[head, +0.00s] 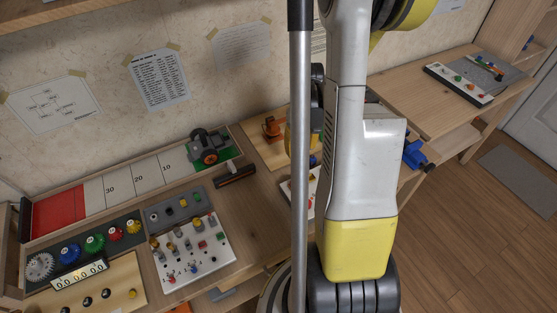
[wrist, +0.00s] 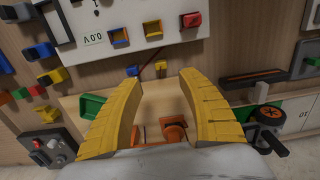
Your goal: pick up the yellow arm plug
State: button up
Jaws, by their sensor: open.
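In the wrist view, my gripper (wrist: 160,78) is open, with its two yellow fingers spread wide and nothing held between them. A larger yellow block (wrist: 54,76) sits further left. In the head view, my own arm hides most of my gripper and the spot in front of it.
An orange fixture (wrist: 173,133) shows between the finger bases; it also appears in the head view (head: 271,127). A green tray (wrist: 92,104) is beside the left finger. A black wheeled device (wrist: 268,116) stands right.

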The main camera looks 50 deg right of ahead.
aim_at(298, 166)
notch_tip(298, 166, down, 4)
jog(key=shift+s+d+f+b, duration=0.1)
jog(key=shift+f+b, duration=0.1)
jog(key=shift+b, duration=0.55)
jog(key=f+b, duration=0.1)
jog(key=f, duration=0.1)
jog(key=f+b, duration=0.2)
jog(key=f, duration=0.1)
jog(key=shift+w+f, duration=0.2)
jog(key=shift+f, duration=0.1)
jog(key=shift+r, duration=0.1)
jog(key=c, duration=0.9)
